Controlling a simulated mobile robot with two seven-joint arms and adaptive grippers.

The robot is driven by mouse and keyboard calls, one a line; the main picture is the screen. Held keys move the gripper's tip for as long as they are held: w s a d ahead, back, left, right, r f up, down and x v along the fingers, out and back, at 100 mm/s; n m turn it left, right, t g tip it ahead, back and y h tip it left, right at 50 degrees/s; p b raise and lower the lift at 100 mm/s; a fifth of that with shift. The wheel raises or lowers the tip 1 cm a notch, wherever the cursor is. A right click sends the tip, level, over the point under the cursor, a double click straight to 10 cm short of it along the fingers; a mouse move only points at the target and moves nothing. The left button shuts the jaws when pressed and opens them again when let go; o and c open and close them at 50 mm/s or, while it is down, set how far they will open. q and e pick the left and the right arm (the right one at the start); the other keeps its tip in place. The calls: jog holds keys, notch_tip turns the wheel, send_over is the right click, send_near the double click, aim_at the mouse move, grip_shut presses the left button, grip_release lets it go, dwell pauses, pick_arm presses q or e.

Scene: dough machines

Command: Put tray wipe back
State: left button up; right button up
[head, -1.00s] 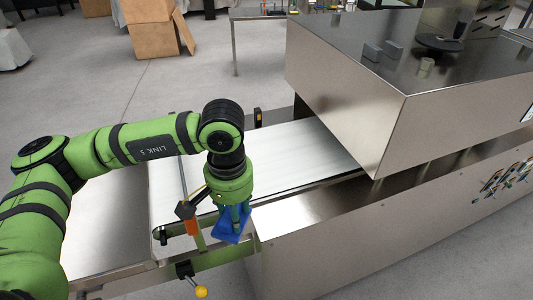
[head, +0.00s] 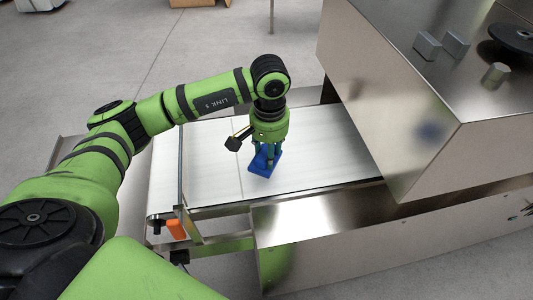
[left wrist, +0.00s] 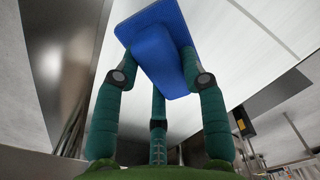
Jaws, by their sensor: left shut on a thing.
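The tray wipe is a blue flat pad with a raised grip (head: 264,163). My left gripper (head: 268,152) is shut on its grip and points down over the white conveyor belt (head: 212,160). In the left wrist view the blue wipe (left wrist: 158,45) sits between the green fingers (left wrist: 158,85), with its pad beyond them. I cannot tell whether the pad touches the belt. My right gripper is not in view.
A large steel machine housing (head: 385,110) stands to the right of the wipe, over the belt. A thin bar (head: 181,175) crosses the belt's left part. An orange part (head: 175,229) sits at the near left belt corner. Bare belt lies around the wipe.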

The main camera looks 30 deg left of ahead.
pick_arm(q)
jog(key=shift+w+a+f, duration=0.25)
jog(key=shift+w+a, duration=0.1)
jog(key=shift+a+f, duration=0.1)
jog(key=shift+f, duration=0.15)
notch_tip(320, 180, down, 3)
jog(key=shift+f+p, duration=0.1)
jog(key=shift+p, duration=1.05)
jog(key=shift+f, duration=0.25)
jog(key=shift+w, duration=0.1)
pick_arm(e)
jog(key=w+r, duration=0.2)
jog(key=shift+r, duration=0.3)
pick_arm(q)
jog(key=shift+f, duration=0.1)
jog(key=shift+f+b, duration=0.1)
jog(key=shift+b, duration=0.2)
jog(key=o, duration=1)
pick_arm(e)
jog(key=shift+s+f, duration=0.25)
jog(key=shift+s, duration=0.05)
